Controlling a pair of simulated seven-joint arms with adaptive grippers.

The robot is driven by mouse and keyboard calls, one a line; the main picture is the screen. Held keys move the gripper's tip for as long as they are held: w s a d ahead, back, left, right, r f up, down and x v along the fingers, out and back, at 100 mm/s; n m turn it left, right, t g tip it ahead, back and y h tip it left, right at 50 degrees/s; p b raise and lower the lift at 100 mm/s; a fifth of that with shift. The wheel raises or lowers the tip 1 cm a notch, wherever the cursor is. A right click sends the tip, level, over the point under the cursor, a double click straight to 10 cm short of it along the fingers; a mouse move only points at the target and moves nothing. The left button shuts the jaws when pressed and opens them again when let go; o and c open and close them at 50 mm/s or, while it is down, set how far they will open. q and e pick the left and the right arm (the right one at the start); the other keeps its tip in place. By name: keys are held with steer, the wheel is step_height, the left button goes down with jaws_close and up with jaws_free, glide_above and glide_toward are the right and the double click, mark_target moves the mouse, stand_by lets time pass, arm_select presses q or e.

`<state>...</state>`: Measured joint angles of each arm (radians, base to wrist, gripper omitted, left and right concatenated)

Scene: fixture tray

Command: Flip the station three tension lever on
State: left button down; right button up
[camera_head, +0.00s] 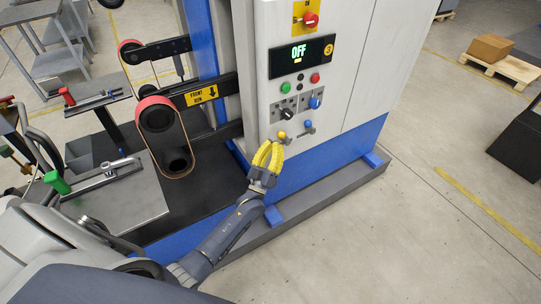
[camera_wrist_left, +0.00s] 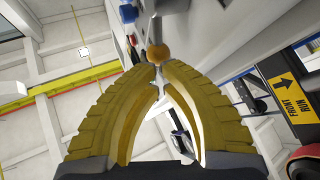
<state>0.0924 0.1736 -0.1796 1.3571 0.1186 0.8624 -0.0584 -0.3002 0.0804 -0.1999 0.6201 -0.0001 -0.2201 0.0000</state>
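The grey cabinet panel (camera_head: 270,100) carries a display (camera_head: 300,55) reading OFF, with a yellow badge marked 3. Low on the panel are a yellow-knobbed lever (camera_head: 282,135) and, to its right, a blue-knobbed lever (camera_head: 308,124); no label naming either is readable. My left gripper (camera_head: 270,146), with yellow ribbed fingers, is just below the yellow knob. In the left wrist view the fingertips (camera_wrist_left: 160,68) are almost together, with nothing seen held. The yellow-orange knob (camera_wrist_left: 158,53) is just beyond them; whether they touch is unclear. The blue knob (camera_wrist_left: 128,13) is farther up. My right gripper is out of view.
Above the levers are a black selector (camera_head: 288,114), a blue selector (camera_head: 315,103), green and red buttons and a red rotary switch (camera_head: 310,19). A belt arm (camera_head: 163,135) stands left of the cabinet. A grey plinth (camera_head: 310,205) runs along its base.

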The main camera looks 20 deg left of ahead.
arm_select(q)
steer(key=shift+w+r, duration=0.35)
steer(key=shift+w, duration=0.2)
